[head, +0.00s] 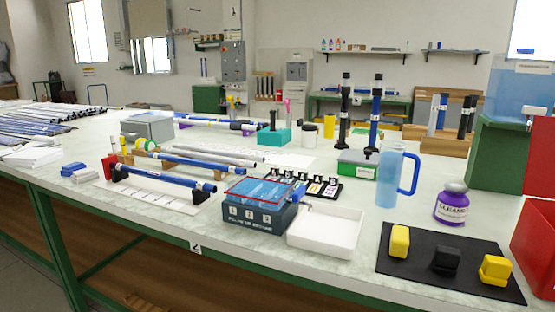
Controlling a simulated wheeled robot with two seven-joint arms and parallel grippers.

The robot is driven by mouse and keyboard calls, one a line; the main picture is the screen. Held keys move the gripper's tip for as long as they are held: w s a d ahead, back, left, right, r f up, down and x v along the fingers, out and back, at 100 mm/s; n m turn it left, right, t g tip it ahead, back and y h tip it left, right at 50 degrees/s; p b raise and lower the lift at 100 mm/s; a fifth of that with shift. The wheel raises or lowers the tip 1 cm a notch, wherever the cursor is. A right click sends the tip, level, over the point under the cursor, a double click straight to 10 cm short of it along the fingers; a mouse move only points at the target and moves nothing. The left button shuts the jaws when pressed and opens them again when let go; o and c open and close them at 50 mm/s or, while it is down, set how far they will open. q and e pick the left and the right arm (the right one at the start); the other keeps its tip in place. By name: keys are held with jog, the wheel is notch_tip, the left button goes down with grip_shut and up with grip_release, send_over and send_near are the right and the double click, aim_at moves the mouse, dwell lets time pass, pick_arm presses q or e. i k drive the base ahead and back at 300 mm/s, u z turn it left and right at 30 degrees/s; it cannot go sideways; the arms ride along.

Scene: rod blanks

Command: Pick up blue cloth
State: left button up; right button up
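A small folded blue item that looks like a cloth (73,170) lies at the front left of the long pale bench top (330,182). Neither of my grippers is in the head view.
A white tray (325,233) stands right of the numbered box. A blue jug (389,178), a purple bottle (452,204) and a black mat (417,267) with yellow and black blocks are further right. Blue and white rods (163,181) lie right of the blue item.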

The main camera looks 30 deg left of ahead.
aim_at(67, 171)
jog(key=u, duration=2.3)
